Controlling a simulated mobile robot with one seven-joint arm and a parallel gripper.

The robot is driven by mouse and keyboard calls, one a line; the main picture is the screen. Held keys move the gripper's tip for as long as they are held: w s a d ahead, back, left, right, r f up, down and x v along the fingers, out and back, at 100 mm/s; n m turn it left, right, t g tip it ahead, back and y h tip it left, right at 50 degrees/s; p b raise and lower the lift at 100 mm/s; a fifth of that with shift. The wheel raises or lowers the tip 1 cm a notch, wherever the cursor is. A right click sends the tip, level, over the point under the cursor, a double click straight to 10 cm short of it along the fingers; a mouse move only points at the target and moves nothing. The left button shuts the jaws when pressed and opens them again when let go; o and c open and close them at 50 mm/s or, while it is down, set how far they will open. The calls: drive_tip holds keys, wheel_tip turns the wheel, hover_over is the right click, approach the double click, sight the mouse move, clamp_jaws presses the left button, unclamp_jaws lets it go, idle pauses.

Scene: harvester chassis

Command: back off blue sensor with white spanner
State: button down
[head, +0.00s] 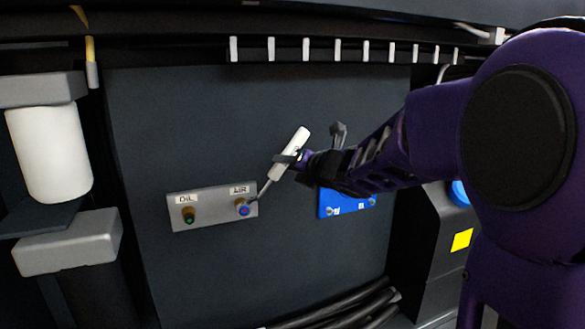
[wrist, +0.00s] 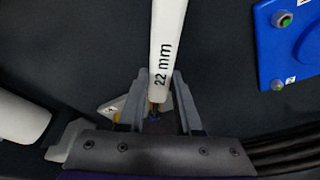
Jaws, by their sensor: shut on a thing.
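The blue sensor (head: 243,208) sits under the AIR label on a light grey plate (head: 218,216) on the dark panel. The white spanner (head: 291,153) has a white handle and a grey shaft that slants down left, its end at or very near the blue sensor. I cannot tell whether the spanner's jaw is seated around it. My gripper (head: 288,157) is shut on the white handle. In the wrist view the spanner (wrist: 166,45) reads "22 mm" and stands between the fingers (wrist: 157,95). The handle hides most of the sensor there.
A blue plate (head: 345,202) with fittings is to the right, partly behind my arm. A white cylinder (head: 50,152) stands at left. Black hoses (head: 345,312) run below.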

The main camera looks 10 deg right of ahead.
drive_tip(key=shift+a+r+n, duration=0.3)
drive_tip(key=shift+r, duration=0.05)
